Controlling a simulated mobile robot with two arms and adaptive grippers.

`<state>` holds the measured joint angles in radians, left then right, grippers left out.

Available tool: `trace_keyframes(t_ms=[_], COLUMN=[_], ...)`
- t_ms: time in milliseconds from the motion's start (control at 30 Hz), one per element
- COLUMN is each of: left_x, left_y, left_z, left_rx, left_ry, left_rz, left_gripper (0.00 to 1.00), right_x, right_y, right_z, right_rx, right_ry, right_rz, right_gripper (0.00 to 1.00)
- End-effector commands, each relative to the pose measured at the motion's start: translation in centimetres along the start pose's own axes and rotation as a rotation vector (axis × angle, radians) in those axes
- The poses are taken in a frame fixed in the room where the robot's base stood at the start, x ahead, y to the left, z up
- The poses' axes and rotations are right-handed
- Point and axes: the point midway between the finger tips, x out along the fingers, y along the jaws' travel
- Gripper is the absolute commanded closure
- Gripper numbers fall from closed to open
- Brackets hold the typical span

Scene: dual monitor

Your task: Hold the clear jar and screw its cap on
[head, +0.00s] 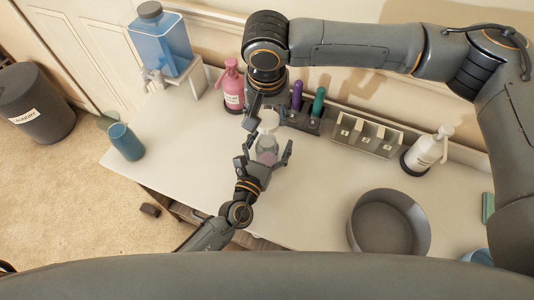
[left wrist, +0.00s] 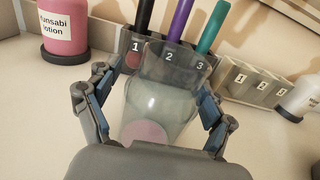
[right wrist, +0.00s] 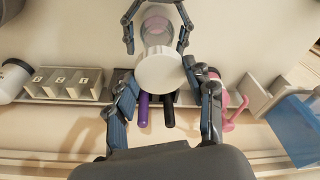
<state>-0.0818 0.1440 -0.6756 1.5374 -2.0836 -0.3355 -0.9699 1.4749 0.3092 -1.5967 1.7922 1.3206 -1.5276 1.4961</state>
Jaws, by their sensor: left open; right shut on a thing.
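The clear jar (left wrist: 160,95) stands between the fingers of my left gripper (left wrist: 160,110), with pinkish colour at its lower end in the left wrist view. That gripper is open, its fingers on either side of the jar; it also shows in the head view (head: 266,158). The white round cap (right wrist: 160,70) is between the fingers of my right gripper (right wrist: 160,85), which is shut on it. In the head view the cap (head: 268,121) appears at the jar's upper end. The cap is not visible in the left wrist view, and I cannot tell whether it touches the jar.
Behind the jar are a marker holder with purple (head: 297,95) and teal (head: 318,102) markers and a numbered compartment tray (head: 365,135). A pink lotion bottle (head: 232,88) stands to the left. A grey bowl (head: 388,222) stands at front right. The left tabletop is mostly clear around a blue cup (head: 126,142).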

Motion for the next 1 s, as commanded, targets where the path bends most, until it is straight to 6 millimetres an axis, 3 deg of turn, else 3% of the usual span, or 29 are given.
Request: trace_keyframes(t_ms=[33, 67, 400, 867, 1000], left_x=[0.0, 0.0, -0.1, -0.1, -0.1], left_y=[0.0, 0.0, 0.0, 0.0, 0.0], left_z=[0.0, 0.0, 0.0, 0.0, -0.1], left_rx=[0.0, 0.0, 0.001, 0.001, 0.001], left_ry=[0.0, 0.0, 0.0, 0.0, 0.0], left_rz=[0.0, 0.0, 0.0, 0.0, 0.0], left_gripper=[0.24, 0.3, 0.99, 1.0, 1.0], right_x=[0.0, 0.0, 0.0, 0.0, 1.4], right_y=[0.0, 0.0, 0.0, 0.0, 0.0], right_z=[0.0, 0.0, 0.0, 0.0, 0.3], right_rx=[0.0, 0.0, 0.0, 0.0, 0.0], right_ry=[0.0, 0.0, 0.0, 0.0, -0.004], right_rz=[0.0, 0.0, 0.0, 0.0, 0.001], right_gripper=[0.57, 0.57, 0.57, 0.57, 0.57])
